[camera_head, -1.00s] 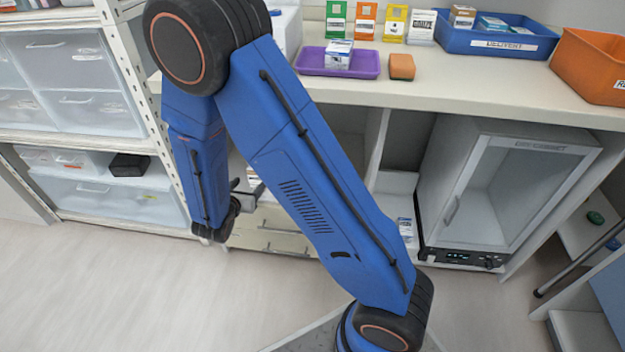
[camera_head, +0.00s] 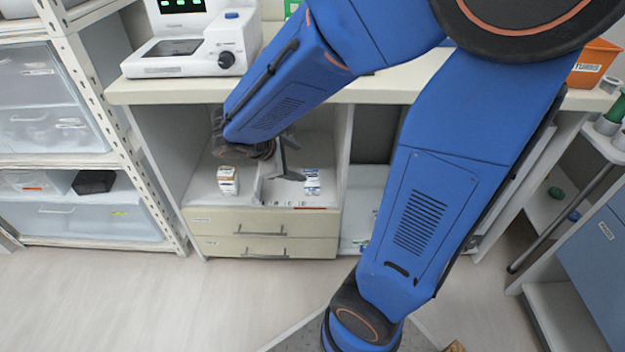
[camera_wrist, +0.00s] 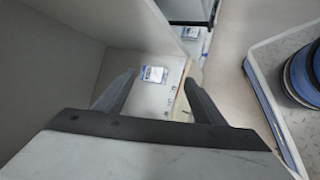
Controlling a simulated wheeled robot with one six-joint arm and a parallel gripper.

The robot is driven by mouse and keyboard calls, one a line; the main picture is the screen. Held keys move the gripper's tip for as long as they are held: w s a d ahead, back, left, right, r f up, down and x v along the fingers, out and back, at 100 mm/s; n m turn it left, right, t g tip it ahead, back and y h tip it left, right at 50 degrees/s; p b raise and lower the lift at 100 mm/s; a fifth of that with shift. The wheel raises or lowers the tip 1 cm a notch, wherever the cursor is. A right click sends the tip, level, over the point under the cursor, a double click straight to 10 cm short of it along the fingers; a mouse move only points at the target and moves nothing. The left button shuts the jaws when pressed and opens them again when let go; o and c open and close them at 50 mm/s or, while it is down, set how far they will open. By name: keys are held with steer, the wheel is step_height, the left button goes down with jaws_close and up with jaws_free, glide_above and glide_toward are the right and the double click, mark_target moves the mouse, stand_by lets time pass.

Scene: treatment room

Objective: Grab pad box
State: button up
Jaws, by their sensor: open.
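A small white box with blue markings (camera_head: 312,182) stands in the open compartment under the counter, on the right side of its floor. A second small box, white with brown (camera_head: 228,180), stands to its left. The print is too small to tell which one is the pad box. My gripper (camera_head: 295,158) is open and empty inside the compartment, just left of the blue-marked box. In the wrist view, a white box with blue print (camera_wrist: 154,74) appears between the spread fingertips (camera_wrist: 159,70), beyond them and not touched.
The compartment has side walls and the counter (camera_head: 375,90) above, close to my arm. Drawers (camera_head: 262,222) lie below. A white device (camera_head: 190,45) stands on the counter. Shelves with clear bins (camera_head: 75,215) are at left.

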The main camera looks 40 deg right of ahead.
steer(key=s+a+r+m+t+y, duration=0.1)
steer(key=s+a+r+m+y, duration=0.1)
steer(key=s+r+m+y, duration=0.2)
steer(key=s+a+r+m+t+y, duration=0.1)
steer(key=s+a+r+m+y, duration=0.2)
steer(key=s+m, duration=0.4)
steer(key=s+r+y, duration=0.1)
steer(key=s, duration=0.3)
steer(key=shift+s+a+r, duration=0.15)
steer(key=shift+s, duration=0.15)
steer(key=shift+o, duration=0.6)
steer(key=shift+s+a+r, duration=0.15)
steer(key=shift+a, duration=0.05)
